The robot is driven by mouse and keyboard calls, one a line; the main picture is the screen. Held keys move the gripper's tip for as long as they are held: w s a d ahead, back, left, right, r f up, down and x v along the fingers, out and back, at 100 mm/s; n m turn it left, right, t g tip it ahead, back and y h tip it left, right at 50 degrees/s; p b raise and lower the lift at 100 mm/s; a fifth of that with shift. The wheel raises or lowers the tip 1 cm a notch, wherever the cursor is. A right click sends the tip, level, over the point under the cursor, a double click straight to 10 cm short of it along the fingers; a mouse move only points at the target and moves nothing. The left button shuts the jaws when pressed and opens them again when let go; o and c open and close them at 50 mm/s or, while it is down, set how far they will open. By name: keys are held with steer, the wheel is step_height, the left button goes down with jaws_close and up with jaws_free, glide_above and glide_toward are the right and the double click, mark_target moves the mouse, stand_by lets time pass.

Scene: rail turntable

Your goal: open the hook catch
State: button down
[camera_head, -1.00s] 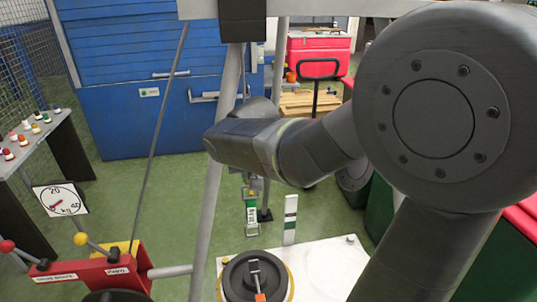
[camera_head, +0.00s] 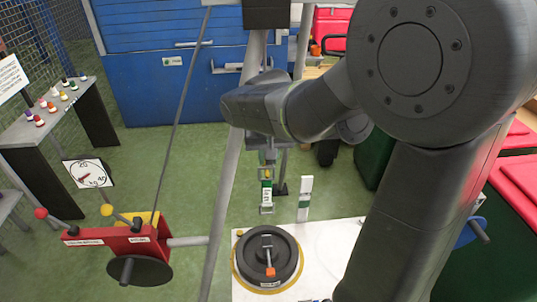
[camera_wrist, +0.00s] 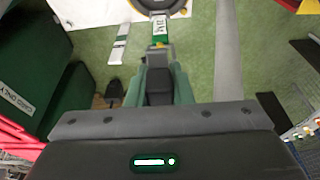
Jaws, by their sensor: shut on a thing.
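The hook catch, a small hanging fitting with a yellow part and a green-and-white label (camera_head: 267,190), hangs below my wrist in the head view. In the wrist view the green-and-white label (camera_wrist: 160,28) lies just beyond my fingertips, with the yellow part at them. My gripper (camera_wrist: 161,58) points down at it and is shut on its upper part. The fingers and wrist hide exactly which piece is held. A dark round weight (camera_head: 287,241) with an orange-tipped handle stands on a white plate, apart from the fitting's lower end.
A red winch block (camera_head: 118,239) with ball-ended levers stands at left, a dial (camera_head: 88,173) above it. A slanting grey pole (camera_head: 222,200) and a thin cable pass left of my wrist.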

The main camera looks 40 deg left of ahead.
mark_target(270, 165)
steer(key=c, duration=1.3)
jaws_free()
steer(key=b+v, duration=0.1)
steer(key=v, duration=1.2)
steer(key=shift+s+r, duration=0.1)
steer(key=shift+r, duration=0.3)
steer(key=p+x, duration=0.1)
steer(key=x, duration=1.3)
steer(key=shift+d, duration=0.1)
steer(key=shift+r, duration=0.1)
